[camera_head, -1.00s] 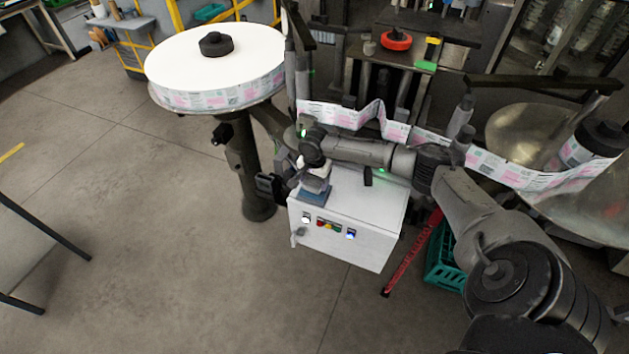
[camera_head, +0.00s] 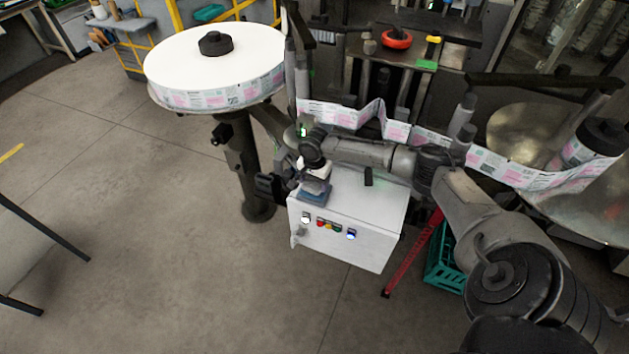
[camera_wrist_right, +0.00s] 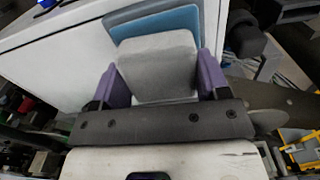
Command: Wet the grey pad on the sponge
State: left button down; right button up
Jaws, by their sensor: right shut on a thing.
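The grey pad (camera_wrist_right: 158,62) is a pale block between the two purple fingers of my right gripper (camera_wrist_right: 157,82), which is shut on it. In the head view my right gripper (camera_head: 316,172) is low over the blue sponge (camera_head: 314,195), at the left end of the white box's top. In the wrist view the blue sponge (camera_wrist_right: 186,17) shows past the far edge of the pad. The pad overlaps the sponge in both views, but I cannot tell whether they touch. My left gripper is not in view.
The white control box (camera_head: 345,222) has buttons on its front. A label web (camera_head: 398,132) runs close behind my right arm, from the large reel (camera_head: 215,58) to the right side. A teal crate (camera_head: 444,266) and a red bar (camera_head: 412,255) are at the box's right.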

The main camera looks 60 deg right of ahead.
jog(key=shift+f, duration=0.2)
jog(key=shift+f, duration=0.25)
dwell(0.4)
dwell(0.3)
dwell(0.7)
jog(key=shift+p, duration=0.35)
dwell(0.4)
jog(key=shift+f, duration=0.1)
dwell(0.6)
dwell(0.6)
